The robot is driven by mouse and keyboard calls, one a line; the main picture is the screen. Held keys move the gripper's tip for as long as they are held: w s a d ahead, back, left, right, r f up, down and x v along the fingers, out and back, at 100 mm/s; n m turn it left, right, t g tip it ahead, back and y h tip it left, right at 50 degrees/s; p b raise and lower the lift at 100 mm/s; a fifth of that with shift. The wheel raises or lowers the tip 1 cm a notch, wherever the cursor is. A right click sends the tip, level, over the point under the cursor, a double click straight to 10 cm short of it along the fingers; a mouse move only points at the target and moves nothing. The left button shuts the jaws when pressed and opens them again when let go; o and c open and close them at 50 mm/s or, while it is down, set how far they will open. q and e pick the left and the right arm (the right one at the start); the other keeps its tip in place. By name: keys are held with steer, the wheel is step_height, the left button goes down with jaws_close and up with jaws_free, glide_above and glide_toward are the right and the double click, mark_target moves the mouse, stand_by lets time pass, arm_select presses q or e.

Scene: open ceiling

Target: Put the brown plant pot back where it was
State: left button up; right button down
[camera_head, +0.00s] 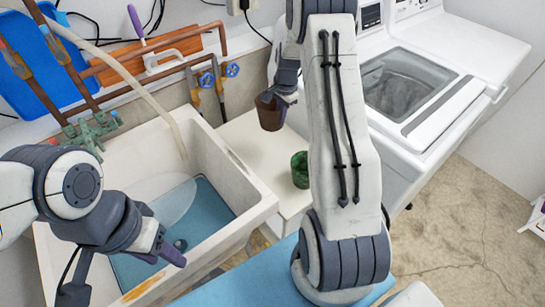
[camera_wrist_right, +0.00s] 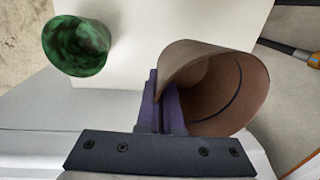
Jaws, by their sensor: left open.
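The brown plant pot (camera_head: 268,113) is at my right gripper (camera_head: 284,101), over the white cabinet top between the sink and the washer. In the right wrist view the brown pot (camera_wrist_right: 222,95) shows its open mouth. The purple fingers of the right gripper (camera_wrist_right: 162,95) are close together on the pot's near wall at the rim. I cannot tell whether the pot's base touches the top. My left gripper (camera_head: 125,279) is open and empty over the sink's near part.
A green pot (camera_head: 300,169) stands on the white cabinet top (camera_head: 262,150), and also shows in the right wrist view (camera_wrist_right: 76,46). The sink (camera_head: 257,207) is left of it, the washer (camera_head: 425,95) right. Pipes with blue valves (camera_head: 207,79) run behind.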

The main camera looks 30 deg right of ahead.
steer(key=f, duration=1.4)
steer(key=shift+d+f+p, duration=0.25)
steer(key=shift+f+p, duration=0.05)
steer(key=shift+p, duration=0.05)
arm_select(q)
steer(key=shift+f, duration=0.2)
arm_select(e)
steer(key=shift+f, duration=0.2)
steer(key=c, duration=1.1)
jaws_free()
arm_select(q)
steer(key=shift+f, duration=0.1)
